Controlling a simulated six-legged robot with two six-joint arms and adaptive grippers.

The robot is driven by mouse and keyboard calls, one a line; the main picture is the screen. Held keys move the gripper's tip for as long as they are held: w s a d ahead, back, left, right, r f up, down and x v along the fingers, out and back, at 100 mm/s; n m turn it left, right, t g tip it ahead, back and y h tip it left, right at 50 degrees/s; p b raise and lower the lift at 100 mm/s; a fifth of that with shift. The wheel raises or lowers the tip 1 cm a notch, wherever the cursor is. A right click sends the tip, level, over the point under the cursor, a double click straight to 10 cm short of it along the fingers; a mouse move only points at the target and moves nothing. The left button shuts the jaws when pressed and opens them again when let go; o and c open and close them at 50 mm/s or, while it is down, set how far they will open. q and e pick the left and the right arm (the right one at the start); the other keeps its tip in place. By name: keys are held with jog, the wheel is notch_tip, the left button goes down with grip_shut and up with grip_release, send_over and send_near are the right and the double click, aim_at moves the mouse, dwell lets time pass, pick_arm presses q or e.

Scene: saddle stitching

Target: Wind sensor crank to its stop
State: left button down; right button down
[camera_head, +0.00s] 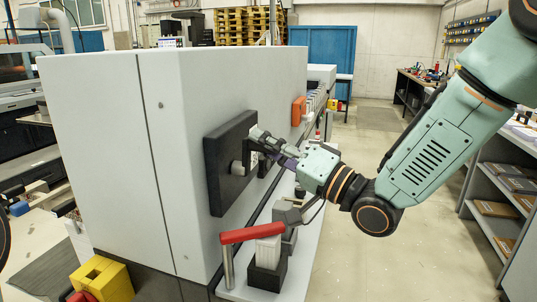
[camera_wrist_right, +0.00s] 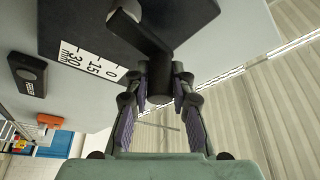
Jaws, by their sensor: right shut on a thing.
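The sensor crank (camera_wrist_right: 152,40) is a dark arm on a black plate (camera_head: 213,172) on the side of the large grey machine. In the right wrist view it runs from a pale round hub (camera_wrist_right: 126,12) down to a dark handle (camera_wrist_right: 159,88). My right gripper (camera_wrist_right: 160,84) is shut on that handle, one finger on each side. In the head view the right gripper (camera_head: 266,148) is at the plate and hides most of the crank. A white scale (camera_wrist_right: 93,65) marked 0, 15, 30 mm lies beside the crank. My left gripper is not in view.
A red-handled lever (camera_head: 252,233) stands on the pale ledge below my right gripper. An orange part (camera_head: 298,110) is farther along the machine's side. A yellow block (camera_head: 103,279) is at the lower left. Shelves (camera_head: 497,185) stand at right, with open floor between.

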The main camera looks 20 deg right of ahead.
jog(key=n+b, duration=0.1)
jog(key=n, duration=0.1)
jog(key=s+n+y+b, duration=0.1)
jog(key=shift+a+f+n+y, duration=0.15)
jog(key=shift+a+n+y, duration=0.15)
jog(key=shift+a+n, duration=0.1)
jog(key=s+a+f+n+g+y+b, duration=0.1)
jog(key=n+g+b, duration=0.4)
jog(key=n, duration=0.6)
jog(key=s+a+f+n+g+y+b, duration=0.1)
jog(key=s+f+n+g+y+b, duration=0.2)
jog(key=n+b, duration=0.4)
jog(key=shift+a+f+n+g+y, duration=0.35)
jog(key=shift+n+g+y, duration=0.55)
jog(key=shift+n, duration=1.4)
jog(key=shift+b, duration=0.3)
jog(key=c, duration=1.2)
grip_release()
jog(key=shift+r, duration=0.1)
jog(key=shift+o, duration=0.2)
jog(key=shift+d, duration=0.1)
